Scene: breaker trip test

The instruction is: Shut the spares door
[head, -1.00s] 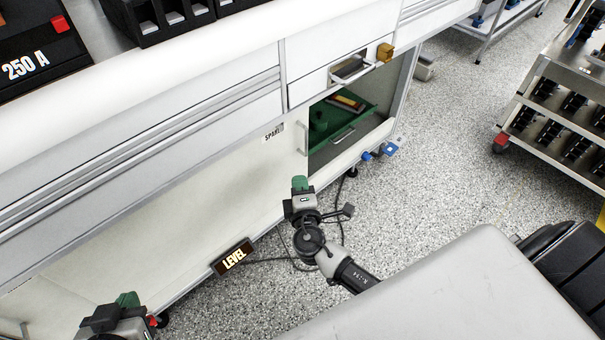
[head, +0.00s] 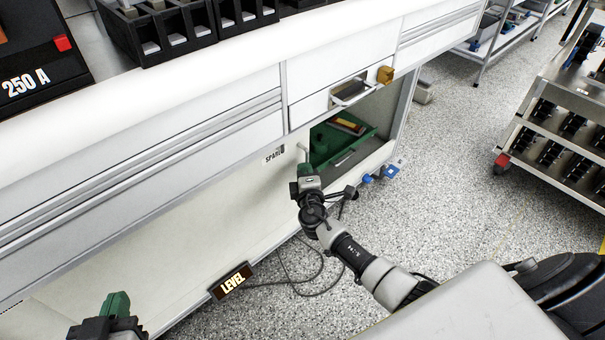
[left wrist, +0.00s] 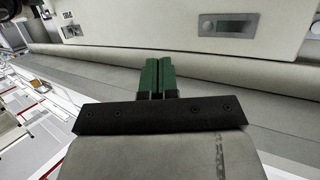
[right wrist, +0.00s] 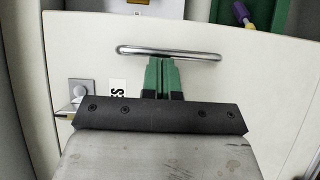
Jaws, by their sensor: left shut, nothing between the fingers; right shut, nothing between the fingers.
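The spares door is a cream panel (head: 240,185) low on the bench front, with a "SPARES" label (head: 273,155) and a bar handle (head: 303,152) near its right end. To the right of the handle the compartment is open and shows a green tray (head: 362,150). My right gripper (head: 306,170) is shut and empty, its green fingertips at the handle. In the right wrist view the fingertips (right wrist: 160,60) meet the middle of the handle (right wrist: 185,54); I cannot tell whether they touch. My left gripper (head: 116,298) is shut and empty at the lower left, before the bench's lower front.
A metal cart (head: 560,130) stands right; speckled floor (head: 450,180) between is clear.

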